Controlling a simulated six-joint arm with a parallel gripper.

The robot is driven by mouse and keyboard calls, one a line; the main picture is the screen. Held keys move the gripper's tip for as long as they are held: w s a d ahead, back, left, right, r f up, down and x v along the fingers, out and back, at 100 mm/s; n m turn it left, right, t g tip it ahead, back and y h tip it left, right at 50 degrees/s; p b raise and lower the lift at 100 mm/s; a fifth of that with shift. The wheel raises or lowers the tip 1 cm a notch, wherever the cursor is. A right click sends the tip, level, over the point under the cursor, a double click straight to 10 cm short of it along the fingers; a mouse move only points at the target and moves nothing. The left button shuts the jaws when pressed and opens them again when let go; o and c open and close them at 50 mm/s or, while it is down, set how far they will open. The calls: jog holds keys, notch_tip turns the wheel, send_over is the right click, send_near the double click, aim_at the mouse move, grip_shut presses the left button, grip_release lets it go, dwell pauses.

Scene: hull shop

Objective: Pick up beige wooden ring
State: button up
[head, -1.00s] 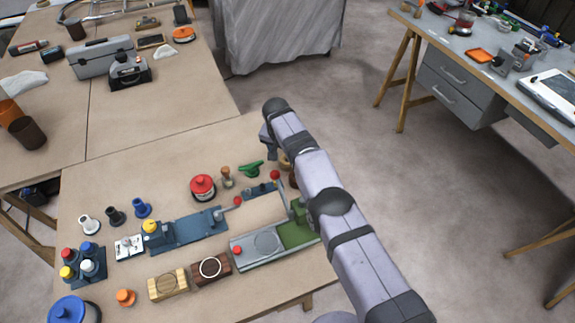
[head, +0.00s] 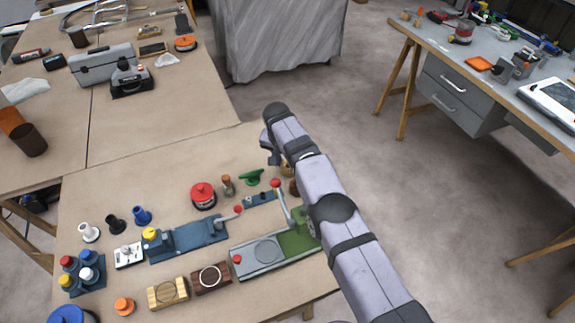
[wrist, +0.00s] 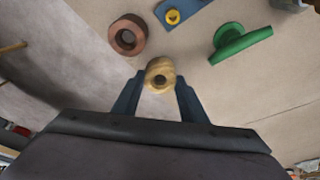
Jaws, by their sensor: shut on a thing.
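The beige wooden ring (wrist: 160,74) is between the two blue-grey fingers of my gripper (wrist: 157,88) in the wrist view. The fingers are shut on its sides near their tips. Its hole faces the wrist camera. In the head view the ring (head: 286,169) shows only as a small tan patch beside my arm, partly hidden. There my gripper (head: 271,153) is at the far right part of the near table, mostly covered by my own arm. I cannot tell whether the ring touches the table.
A reddish-brown ring (wrist: 127,36) and a green handle-like part (wrist: 240,43) lie close by. A blue plate (head: 259,199), a red-knobbed lever (head: 277,184) and a green-and-grey fixture (head: 265,252) stand near my arm. The table's right edge is close. The table's far middle is clear.

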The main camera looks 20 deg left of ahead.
aim_at(288, 168)
notch_tip(288, 168, up, 4)
jog(key=shift+r+p, duration=0.2)
jog(key=shift+p, duration=0.25)
notch_tip(288, 168, up, 2)
jog(key=p, duration=0.4)
jog(key=shift+r+p, duration=0.25)
jog(key=shift+p, duration=0.15)
jog(key=shift+r+p, duration=0.9)
jog(key=shift+s, duration=0.1)
